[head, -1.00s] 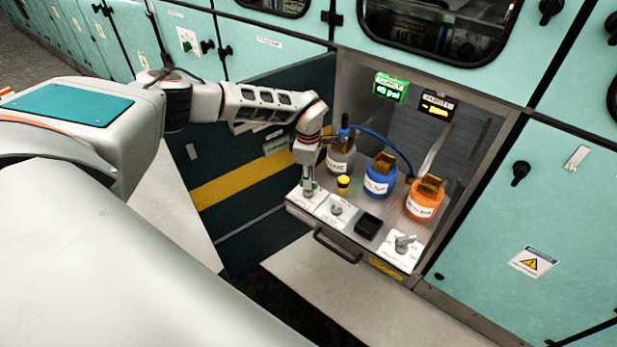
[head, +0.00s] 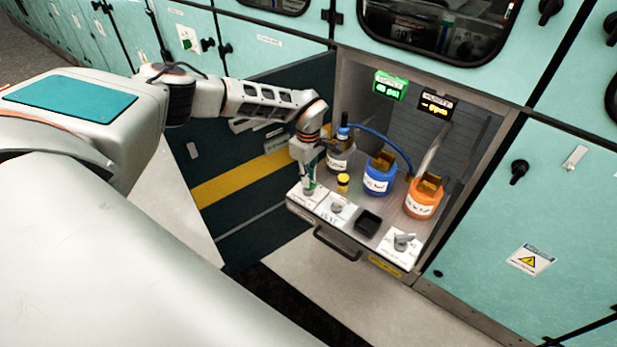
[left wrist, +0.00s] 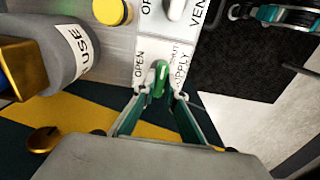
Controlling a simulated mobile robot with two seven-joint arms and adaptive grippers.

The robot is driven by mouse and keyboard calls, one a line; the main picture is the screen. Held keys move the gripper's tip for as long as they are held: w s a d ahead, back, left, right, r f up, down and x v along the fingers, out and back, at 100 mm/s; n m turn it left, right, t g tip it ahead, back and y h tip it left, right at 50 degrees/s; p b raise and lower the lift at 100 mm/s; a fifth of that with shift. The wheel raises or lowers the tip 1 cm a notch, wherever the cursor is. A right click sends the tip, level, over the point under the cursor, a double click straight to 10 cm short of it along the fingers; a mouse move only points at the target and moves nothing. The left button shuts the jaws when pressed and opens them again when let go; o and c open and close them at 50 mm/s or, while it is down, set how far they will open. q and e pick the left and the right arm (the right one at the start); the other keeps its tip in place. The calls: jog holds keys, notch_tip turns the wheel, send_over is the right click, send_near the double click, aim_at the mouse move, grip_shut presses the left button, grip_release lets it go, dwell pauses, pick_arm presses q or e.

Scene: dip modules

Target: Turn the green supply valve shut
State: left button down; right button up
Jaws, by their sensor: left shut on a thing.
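The green supply valve (left wrist: 159,80) shows in the left wrist view on a white plate marked OPEN, SHUT and SUPPLY. Its handle points roughly up the picture, between the OPEN and SHUT words. My left gripper (left wrist: 159,94) is shut on the handle, one finger on each side. In the head view my left gripper (head: 308,190) reaches down to the plate at the left front corner of the drawer shelf and hides most of the valve. My right gripper is not in view.
Beside it are the vent knob (head: 337,208), a yellow button (head: 343,182) and a black square cup (head: 368,223). A grey jar (head: 341,158), blue jar (head: 379,182) and orange jar (head: 421,203) stand behind. A green display (head: 390,86) hangs above. The dark cabinet door (head: 240,170) stands open left.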

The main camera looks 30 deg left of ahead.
pick_arm(q)
jog(key=c, duration=2.1)
grip_release()
notch_tip(320, 180, up, 12)
